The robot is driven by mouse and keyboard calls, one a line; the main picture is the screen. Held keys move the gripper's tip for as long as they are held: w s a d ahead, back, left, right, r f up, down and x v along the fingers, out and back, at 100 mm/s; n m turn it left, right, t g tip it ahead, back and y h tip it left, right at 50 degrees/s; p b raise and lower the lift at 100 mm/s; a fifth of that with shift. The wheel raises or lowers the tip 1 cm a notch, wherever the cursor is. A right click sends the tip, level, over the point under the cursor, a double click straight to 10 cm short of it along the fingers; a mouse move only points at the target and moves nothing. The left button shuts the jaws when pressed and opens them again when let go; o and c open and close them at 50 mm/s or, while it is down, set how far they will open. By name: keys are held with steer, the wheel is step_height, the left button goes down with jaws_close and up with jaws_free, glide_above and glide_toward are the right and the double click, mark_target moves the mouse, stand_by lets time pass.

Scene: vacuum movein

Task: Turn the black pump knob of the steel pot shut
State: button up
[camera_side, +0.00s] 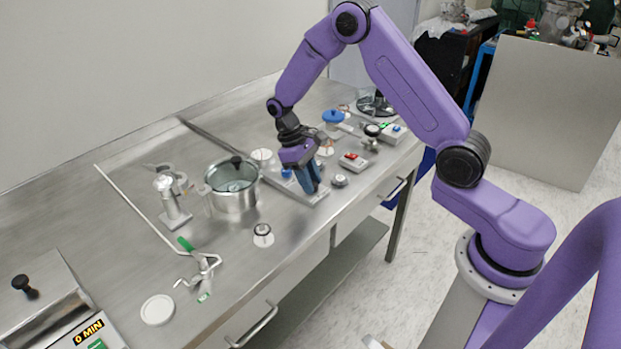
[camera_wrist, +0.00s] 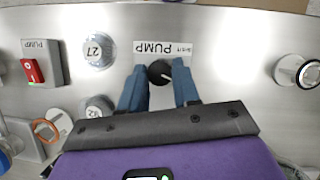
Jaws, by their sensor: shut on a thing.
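A small light mark shows on the knob. My gripper (camera_wrist: 159,68) has one blue finger on each side of the knob and is shut on it. In the side view my gripper (camera_side: 312,186) points down at the bench's front part, and its fingers hide the knob. The steel pot (camera_side: 234,201), with a lid and a black lid handle, stands left of my gripper, apart from it.
A grey box with a red switch (camera_wrist: 33,71) and a round dial marked 27 (camera_wrist: 97,49) lie left of the knob in the wrist view. A round metal piece (camera_wrist: 296,71) lies to the right. A green-handled metal piece (camera_side: 201,262) lies on the bench's near left.

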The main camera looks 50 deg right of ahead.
steer(key=n+h, duration=0.1)
steer(key=n, duration=0.3)
steer(key=shift+a+t, duration=0.1)
steer(key=shift+t, duration=0.3)
steer(key=shift+h, duration=0.3)
steer(key=o, duration=1.1)
steer(key=shift+c, duration=0.2)
steer(key=v, duration=1.7)
steer(key=shift+r, duration=0.25)
